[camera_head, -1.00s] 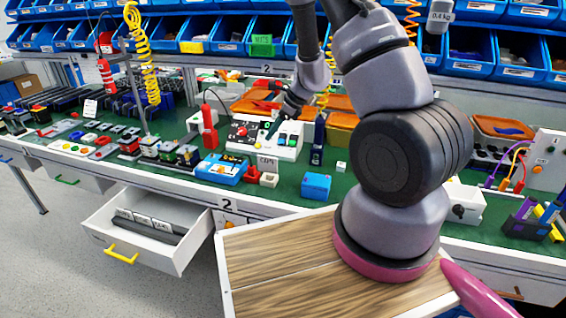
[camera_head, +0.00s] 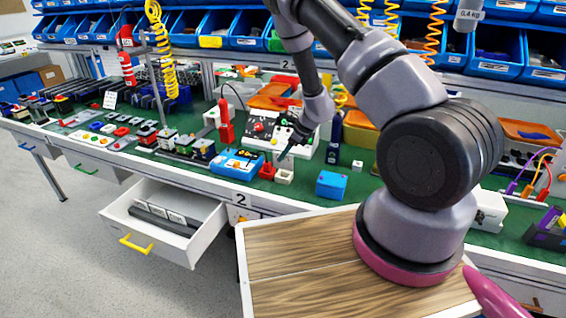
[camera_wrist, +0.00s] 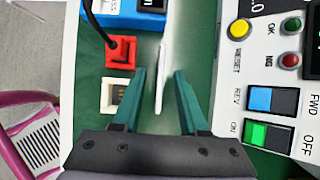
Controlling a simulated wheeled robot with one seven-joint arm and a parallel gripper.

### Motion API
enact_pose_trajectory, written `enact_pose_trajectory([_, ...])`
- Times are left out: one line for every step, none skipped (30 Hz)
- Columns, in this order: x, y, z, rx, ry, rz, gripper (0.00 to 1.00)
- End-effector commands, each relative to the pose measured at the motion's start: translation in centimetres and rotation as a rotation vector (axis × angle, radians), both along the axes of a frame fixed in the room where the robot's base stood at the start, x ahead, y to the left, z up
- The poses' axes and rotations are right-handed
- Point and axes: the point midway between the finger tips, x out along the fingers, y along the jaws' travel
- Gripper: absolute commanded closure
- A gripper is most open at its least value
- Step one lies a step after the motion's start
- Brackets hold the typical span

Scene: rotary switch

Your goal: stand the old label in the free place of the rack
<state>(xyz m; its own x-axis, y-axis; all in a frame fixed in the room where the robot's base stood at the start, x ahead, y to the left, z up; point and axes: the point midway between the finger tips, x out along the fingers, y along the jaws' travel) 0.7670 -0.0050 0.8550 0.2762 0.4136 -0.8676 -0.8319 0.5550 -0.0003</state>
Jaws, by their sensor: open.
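My gripper (camera_wrist: 160,100) is open in the wrist view, with its two green fingers on either side of a thin white plate (camera_wrist: 163,80) seen nearly edge-on. I take this plate to be the old label; a gap shows between it and each finger. In the head view my gripper (camera_head: 283,157) is low in front of the white switch panel (camera_head: 262,126), and the label is hard to make out. The dark rack (camera_head: 165,225) lies in the open drawer at the lower left and holds several pale labels (camera_head: 158,212). Its free place is not clear at this size.
The white drawer (camera_head: 118,232) stands open below the bench edge. A red block (camera_head: 267,172), a white socket block (camera_head: 284,177) and a blue box (camera_head: 331,184) stand close to my gripper. Blue bins (camera_head: 225,33) line the back.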

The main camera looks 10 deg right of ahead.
Motion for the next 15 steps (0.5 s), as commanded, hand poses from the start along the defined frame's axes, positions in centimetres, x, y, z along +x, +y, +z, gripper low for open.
enact_pose_trajectory([0.14,0.19,-0.61,-0.001,0.002,0.000,0.57])
enact_pose_trajectory([0.24,0.30,-0.81,-0.001,0.001,0.000,0.57])
enact_pose_trajectory([0.30,0.41,-1.03,-0.001,0.001,0.000,0.57])
enact_pose_trajectory([0.33,0.46,-1.14,-0.001,0.001,0.000,0.57])
enact_pose_trajectory([0.35,0.49,-1.20,0.000,0.000,-0.001,0.57])
enact_pose_trajectory([0.37,0.52,-1.23,0.000,0.000,-0.001,0.57])
enact_pose_trajectory([0.37,0.52,-1.22,0.000,0.000,-0.001,0.57])
enact_pose_trajectory([0.38,0.51,-1.20,0.000,0.000,-0.001,0.57])
enact_pose_trajectory([0.38,0.51,-1.19,0.000,0.000,-0.001,0.57])
enact_pose_trajectory([0.37,0.52,-1.19,0.000,0.000,-0.001,0.57])
enact_pose_trajectory([0.37,0.51,-1.18,0.000,0.000,-0.001,0.57])
enact_pose_trajectory([0.37,0.50,-1.19,0.000,0.000,-0.001,0.73])
enact_pose_trajectory([0.37,0.50,-1.17,0.000,0.000,-0.001,0.84])
enact_pose_trajectory([0.37,0.50,-1.18,0.000,0.000,-0.001,0.96])
enact_pose_trajectory([0.36,0.51,-1.17,0.000,0.000,-0.001,1.00])
